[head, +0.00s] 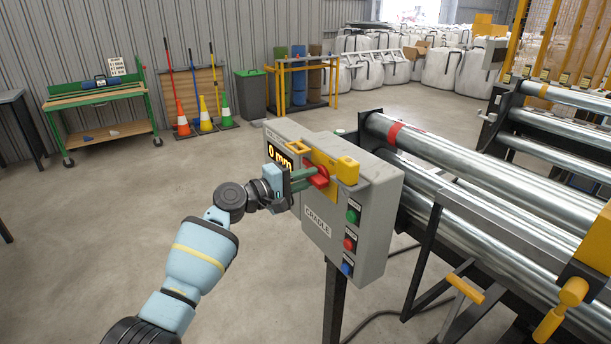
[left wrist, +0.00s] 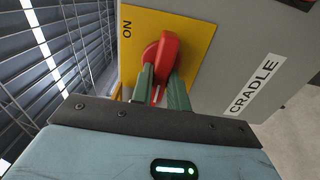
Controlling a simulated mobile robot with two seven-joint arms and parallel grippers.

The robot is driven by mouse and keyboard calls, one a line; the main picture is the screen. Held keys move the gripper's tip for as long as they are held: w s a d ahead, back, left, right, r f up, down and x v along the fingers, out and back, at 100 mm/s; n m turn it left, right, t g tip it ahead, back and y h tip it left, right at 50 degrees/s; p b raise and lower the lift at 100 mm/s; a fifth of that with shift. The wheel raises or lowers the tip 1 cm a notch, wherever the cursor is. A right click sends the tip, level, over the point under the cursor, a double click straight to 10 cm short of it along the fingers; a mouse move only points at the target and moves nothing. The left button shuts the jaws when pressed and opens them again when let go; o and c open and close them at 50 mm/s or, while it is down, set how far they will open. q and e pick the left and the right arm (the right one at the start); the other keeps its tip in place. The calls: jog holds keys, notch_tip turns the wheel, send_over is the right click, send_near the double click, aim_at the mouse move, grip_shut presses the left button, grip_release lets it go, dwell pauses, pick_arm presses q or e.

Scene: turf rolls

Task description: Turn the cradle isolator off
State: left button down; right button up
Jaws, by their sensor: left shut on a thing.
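The cradle isolator is a red rotary handle (head: 318,177) on a yellow plate (head: 324,160) on the front of a grey control box (head: 375,200) labelled CRADLE. My left gripper (head: 308,179) reaches in from the left, its green fingers shut on the red handle. In the left wrist view the red handle (left wrist: 166,52) sits between the two green fingers (left wrist: 162,80), in front of the yellow plate (left wrist: 190,38). The word ON shows on that plate; any OFF mark is hidden or out of frame. My right gripper is not in view.
Steel rollers (head: 470,170) stand close on the right. Open concrete floor lies to the left.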

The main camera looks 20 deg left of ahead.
pick_arm(q)
jog(key=shift+n, duration=0.3)
dwell(0.4)
jog(key=c, duration=1.4)
grip_release()
jog(key=shift+o, duration=0.2)
jog(key=v, duration=0.7)
jog(key=shift+s+a, duration=0.25)
jog(key=shift+s, duration=0.1)
